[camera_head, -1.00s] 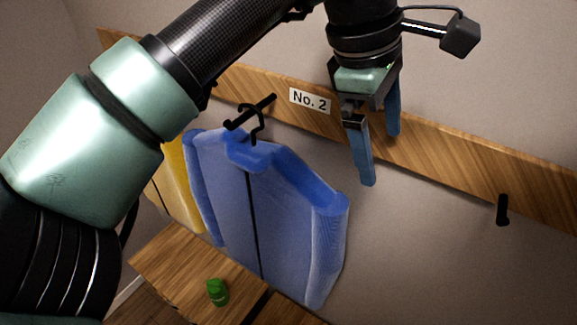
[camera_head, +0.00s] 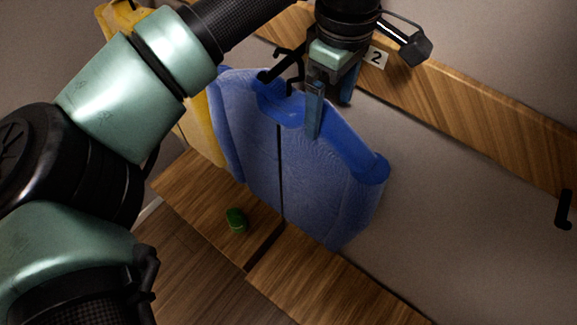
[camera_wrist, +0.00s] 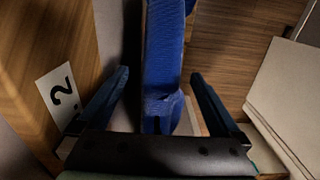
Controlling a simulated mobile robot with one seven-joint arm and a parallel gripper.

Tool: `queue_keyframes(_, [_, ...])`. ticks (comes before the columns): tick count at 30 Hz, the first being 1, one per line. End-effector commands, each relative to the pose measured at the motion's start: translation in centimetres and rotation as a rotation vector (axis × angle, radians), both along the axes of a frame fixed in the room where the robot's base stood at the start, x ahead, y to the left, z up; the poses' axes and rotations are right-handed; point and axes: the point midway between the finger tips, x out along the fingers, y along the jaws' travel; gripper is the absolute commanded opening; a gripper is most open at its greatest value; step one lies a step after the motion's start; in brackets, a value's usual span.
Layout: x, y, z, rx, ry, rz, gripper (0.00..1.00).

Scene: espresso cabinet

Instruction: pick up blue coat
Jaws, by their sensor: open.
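The blue coat (camera_head: 265,150) hangs by a black hanger hook (camera_head: 297,72) from the wooden wall rail. My gripper (camera_head: 330,110) is at the coat's upper right, near its collar and shoulder, and hides part of it. In the wrist view the coat (camera_wrist: 163,60) shows edge-on between the two blue fingers of my gripper (camera_wrist: 160,85). The fingers are spread, with a gap on each side of the coat. I cannot tell how far along the fingers the coat reaches.
The wooden rail (camera_head: 480,115) runs along the wall with a "2" label (camera_head: 378,57) and an empty black peg (camera_head: 564,209) at right. A yellow coat (camera_head: 200,130) hangs at left. A green object (camera_head: 236,220) stands on the wooden bench (camera_head: 320,290) below.

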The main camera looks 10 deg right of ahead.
Motion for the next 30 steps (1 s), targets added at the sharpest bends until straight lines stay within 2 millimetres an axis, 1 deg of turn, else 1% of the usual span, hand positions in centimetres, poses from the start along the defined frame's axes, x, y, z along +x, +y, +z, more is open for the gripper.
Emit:
queue_keyframes(2, [-0.1, 0.0, -0.4, -0.002, 0.004, 0.0, 1.0])
queue_keyframes(7, [-0.4, 0.1, -2.4, -0.004, 0.005, 0.001, 1.0])
queue_keyframes(9, [-0.3, 0.1, -3.5, -0.001, 0.005, 0.002, 1.0])
queue_keyframes(12, [-0.3, 0.1, -4.4, -0.003, 0.002, 0.001, 1.0])
queue_keyframes(15, [-0.3, 0.1, -4.8, -0.001, 0.0, 0.0, 1.0])
queue_keyframes(20, [-0.2, 0.1, -4.9, -0.001, -0.001, 0.0, 1.0])
queue_keyframes(21, [-0.2, 0.1, -4.9, -0.001, 0.0, 0.0, 0.96])
queue_keyframes(23, [-0.2, 0.1, -4.9, -0.001, 0.0, 0.0, 0.86])
queue_keyframes(27, [-0.2, 0.1, -4.8, -0.001, 0.0, 0.0, 0.6])
queue_keyframes(29, [-0.2, 0.1, -4.8, -0.001, 0.0, 0.0, 0.5])
queue_keyframes(30, [-0.2, 0.1, -4.8, -0.001, 0.0, 0.0, 0.42])
